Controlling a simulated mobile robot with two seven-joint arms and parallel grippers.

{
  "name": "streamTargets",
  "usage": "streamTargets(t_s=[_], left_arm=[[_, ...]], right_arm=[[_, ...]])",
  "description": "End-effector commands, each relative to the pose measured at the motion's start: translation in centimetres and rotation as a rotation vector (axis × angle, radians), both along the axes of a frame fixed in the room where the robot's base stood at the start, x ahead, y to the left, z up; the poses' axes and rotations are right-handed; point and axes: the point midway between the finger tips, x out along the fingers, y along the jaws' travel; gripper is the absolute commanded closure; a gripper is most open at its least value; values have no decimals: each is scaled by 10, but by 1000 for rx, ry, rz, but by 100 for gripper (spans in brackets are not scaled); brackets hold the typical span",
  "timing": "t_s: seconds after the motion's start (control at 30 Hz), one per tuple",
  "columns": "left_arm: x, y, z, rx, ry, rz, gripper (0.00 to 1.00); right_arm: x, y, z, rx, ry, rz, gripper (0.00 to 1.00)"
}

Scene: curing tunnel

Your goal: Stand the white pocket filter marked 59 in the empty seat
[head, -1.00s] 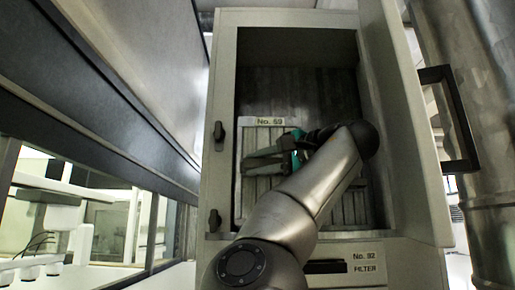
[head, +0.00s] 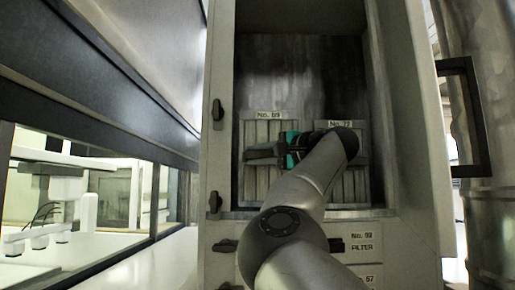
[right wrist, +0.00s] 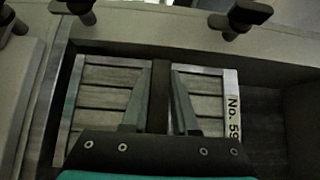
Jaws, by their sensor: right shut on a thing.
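The white pocket filter marked 59 (head: 262,131) stands upright in the left part of the open cabinet, its label (head: 270,114) on its top edge. In the right wrist view its pale pleats (right wrist: 105,75) and its No. 59 label (right wrist: 235,118) show. My right gripper (head: 262,153) is shut on the filter, its fingers (right wrist: 157,98) closed on the dark strip across the filter's middle. Whether the filter's bottom rests on the cabinet floor cannot be told. No empty seat shows clearly. My left gripper is not in view.
A second white filter, No. 73 (head: 351,140), stands to the right, partly behind my right arm. The cabinet door (head: 412,130) is open on the right, with a black handle (head: 478,120). Black latches (head: 216,115) line the left frame. Labelled fronts (head: 361,241) lie below.

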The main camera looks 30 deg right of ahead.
Motion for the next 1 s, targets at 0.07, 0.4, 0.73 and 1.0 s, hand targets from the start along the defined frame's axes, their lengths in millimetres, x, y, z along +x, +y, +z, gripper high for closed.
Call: streamTargets(t_s=[0.07,0.4,0.73,1.0], left_arm=[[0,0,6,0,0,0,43],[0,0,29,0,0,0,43],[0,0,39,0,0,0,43],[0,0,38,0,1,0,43]], right_arm=[[6,-4,3,-1,-4,2,100],[33,-21,3,0,-4,0,100],[46,-28,0,-2,-6,1,100],[46,-28,-1,-2,-6,0,100]])
